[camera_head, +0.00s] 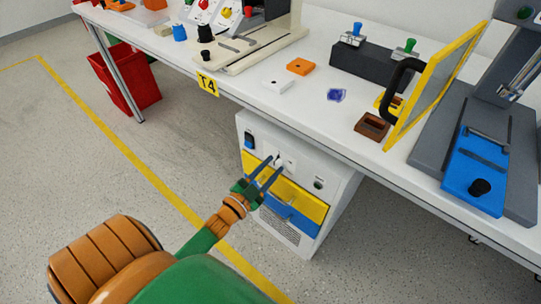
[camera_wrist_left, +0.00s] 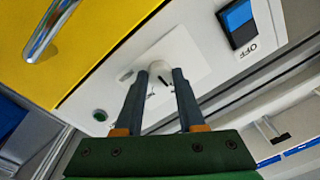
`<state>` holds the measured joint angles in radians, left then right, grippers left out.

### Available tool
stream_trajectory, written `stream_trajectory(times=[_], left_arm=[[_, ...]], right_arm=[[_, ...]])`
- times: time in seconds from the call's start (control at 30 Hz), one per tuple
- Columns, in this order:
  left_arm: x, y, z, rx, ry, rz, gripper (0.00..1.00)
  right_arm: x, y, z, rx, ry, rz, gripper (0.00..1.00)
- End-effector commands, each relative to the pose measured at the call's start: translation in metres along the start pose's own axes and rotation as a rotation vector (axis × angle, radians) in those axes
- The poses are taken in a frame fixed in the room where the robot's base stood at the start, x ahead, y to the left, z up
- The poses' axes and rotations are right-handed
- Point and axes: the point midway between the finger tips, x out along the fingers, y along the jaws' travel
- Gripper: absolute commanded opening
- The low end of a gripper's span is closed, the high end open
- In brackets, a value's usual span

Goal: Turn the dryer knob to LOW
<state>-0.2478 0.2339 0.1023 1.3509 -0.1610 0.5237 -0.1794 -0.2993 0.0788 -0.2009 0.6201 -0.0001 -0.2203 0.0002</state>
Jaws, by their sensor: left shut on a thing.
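The dryer (camera_head: 250,139) is a white cabinet with yellow and blue drawer fronts under the table. Its knob (camera_wrist_left: 176,50) is round and white, on a pale plate (camera_wrist_left: 203,68) on the top panel. My left gripper (camera_head: 276,161) reaches the panel from the front. In the left wrist view its two dark fingers (camera_wrist_left: 160,72) are on either side of the knob, shut on it. A short black mark shows on the knob between the fingers. The fingers partly cover the knob and its labels, so I cannot read the setting. My right gripper is out of view.
A blue rocker switch (camera_wrist_left: 238,22) marked OFF and a green round button (camera_wrist_left: 100,115) flank the knob. A metal drawer handle (camera_wrist_left: 50,30) sticks out nearby. The white table (camera_head: 235,97) overhangs the dryer. A red bin (camera_head: 135,85) stands left; the floor in front is clear.

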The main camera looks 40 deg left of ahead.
Motion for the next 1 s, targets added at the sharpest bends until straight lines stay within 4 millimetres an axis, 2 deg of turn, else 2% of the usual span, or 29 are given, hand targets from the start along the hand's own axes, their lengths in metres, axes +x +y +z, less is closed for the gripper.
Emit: stream_trajectory(times=[0.17, 0.2, 0.3, 0.6, 0.67, 0.9, 1.0], left_arm=[[0.000, 0.000, -0.001, -0.001, 0.002, -0.001, 0.00], [0.000, 0.000, -0.001, -0.001, 0.002, -0.001, 0.44], [0.000, 0.000, -0.001, 0.000, 0.002, -0.001, 0.68], [-0.003, 0.000, 0.000, 0.000, -0.001, 0.000, 0.68], [-0.011, 0.000, 0.000, 0.000, -0.002, 0.001, 0.68], [-0.060, 0.000, 0.000, 0.000, -0.002, 0.000, 0.68], [-0.069, 0.000, 0.000, 0.000, 0.000, -0.001, 0.68]], right_arm=[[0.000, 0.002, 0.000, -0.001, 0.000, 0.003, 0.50], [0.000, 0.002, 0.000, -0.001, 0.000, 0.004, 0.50], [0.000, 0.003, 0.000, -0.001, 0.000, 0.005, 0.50], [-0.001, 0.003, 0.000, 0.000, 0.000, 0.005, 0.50], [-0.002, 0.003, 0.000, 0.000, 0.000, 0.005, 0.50], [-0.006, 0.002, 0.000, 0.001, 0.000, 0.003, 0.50], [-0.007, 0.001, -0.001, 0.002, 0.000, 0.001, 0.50]])
